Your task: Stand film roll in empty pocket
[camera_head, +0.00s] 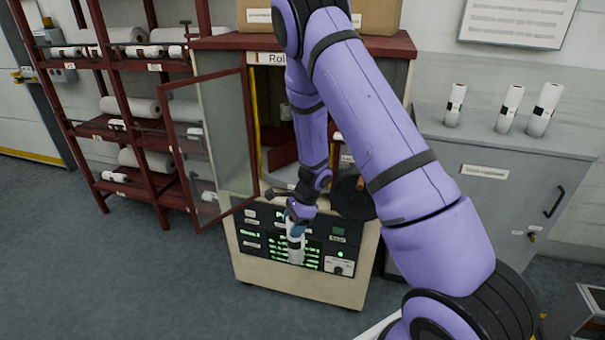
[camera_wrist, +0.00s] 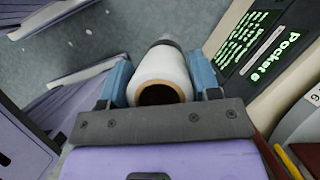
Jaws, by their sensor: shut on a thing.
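My gripper (camera_head: 296,220) is shut on a white film roll (camera_head: 296,246), which hangs upright or nearly so in front of the cabinet's lower control panel. In the wrist view, the blue fingers (camera_wrist: 160,82) flank the white roll (camera_wrist: 160,66), and its dark hollow core faces the camera. The roll's far end is dark grey. The cabinet (camera_head: 400,80) has its glass door (camera_head: 208,145) swung open to the left. My arm hides much of the cabinet's inside, so I cannot tell which pocket is empty.
The lit panel (camera_head: 325,250) has green text; in the wrist view a screen (camera_wrist: 250,40) reads "Pocket 6". A red rack (camera_head: 115,130) with white rolls stands left. Several rolls (camera_head: 508,108) stand on a grey cabinet (camera_head: 495,160) at right. Floor (camera_head: 120,270) at left is clear.

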